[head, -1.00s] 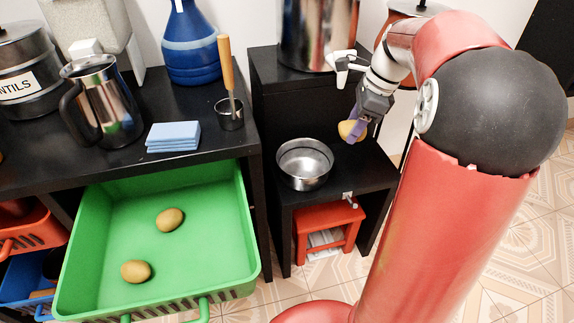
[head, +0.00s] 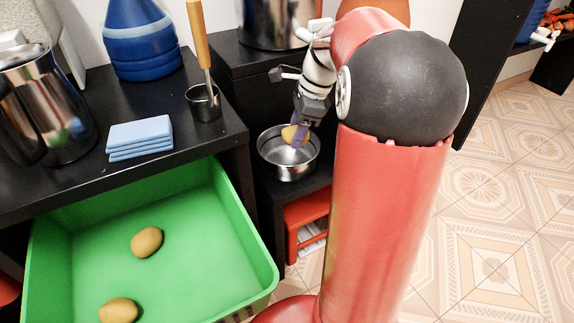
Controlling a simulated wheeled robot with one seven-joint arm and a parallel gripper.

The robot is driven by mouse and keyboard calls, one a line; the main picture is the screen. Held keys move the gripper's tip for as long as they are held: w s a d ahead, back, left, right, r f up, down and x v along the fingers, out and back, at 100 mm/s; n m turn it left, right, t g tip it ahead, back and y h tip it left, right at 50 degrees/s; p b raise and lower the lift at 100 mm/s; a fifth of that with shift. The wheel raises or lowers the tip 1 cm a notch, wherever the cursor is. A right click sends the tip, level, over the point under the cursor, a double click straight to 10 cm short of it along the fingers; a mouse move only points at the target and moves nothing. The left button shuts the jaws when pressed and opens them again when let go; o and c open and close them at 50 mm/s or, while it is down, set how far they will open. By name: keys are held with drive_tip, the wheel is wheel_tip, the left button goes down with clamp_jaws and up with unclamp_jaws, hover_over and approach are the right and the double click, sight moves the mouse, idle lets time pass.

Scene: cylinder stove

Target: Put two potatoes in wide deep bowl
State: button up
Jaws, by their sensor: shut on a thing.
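My gripper (head: 301,127) is shut on a potato (head: 290,134) and holds it over the wide deep bowl (head: 274,165). The bowl is shiny metal and stands on a low black table. I cannot tell how far the potato is above the bowl floor. No other potato shows in the visible part of the bowl. Two more potatoes lie in the green drawer: one near its middle (head: 147,242) and one at the lower left (head: 119,311).
A red stool (head: 304,222) stands under the low table. Tiled floor is clear at right.

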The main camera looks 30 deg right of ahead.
drive_tip(key=shift+f, duration=0.4)
drive_tip(key=o, duration=1.1)
drive_tip(key=shift+r, duration=0.15)
drive_tip(key=shift+d+r, duration=0.1)
drive_tip(key=shift+r, duration=0.15)
drive_tip(key=p+v, duration=0.1)
drive_tip(key=v, duration=0.2)
drive_tip(key=s+d+p, duration=0.1)
drive_tip(key=s+d, duration=0.3)
drive_tip(key=d, duration=0.7)
drive_tip(key=shift+s+f, duration=0.25)
drive_tip(key=shift+f, duration=0.1)
